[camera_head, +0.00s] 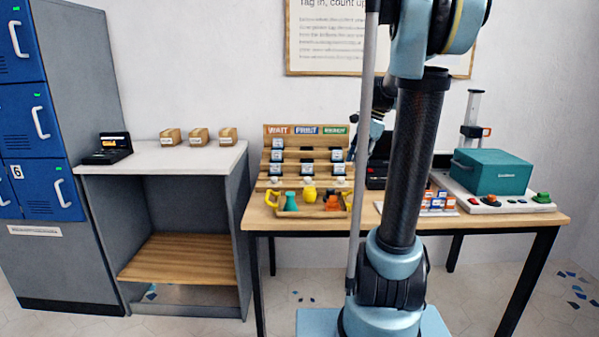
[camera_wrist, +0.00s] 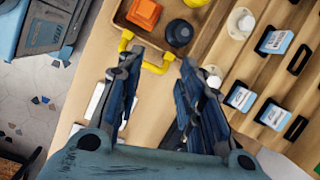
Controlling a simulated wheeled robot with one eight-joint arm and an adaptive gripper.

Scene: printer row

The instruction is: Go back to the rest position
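My gripper (camera_wrist: 160,68) is open in the wrist view, its two dark fingers apart with nothing held between them. It is over the wooden table, beside a tray's yellow handle (camera_wrist: 152,68). In the head view my arm stands upright in front of the table, and the gripper is mostly hidden behind it.
The wooden tray (camera_wrist: 118,18) holds an orange piece (camera_wrist: 144,13) and a dark round piece (camera_wrist: 179,32). A tiered rack (camera_head: 275,168) with tags stands behind it. Right are a teal box (camera_head: 492,172) and buttons; left are a shelf unit (camera_head: 190,157) and blue lockers (camera_head: 30,120).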

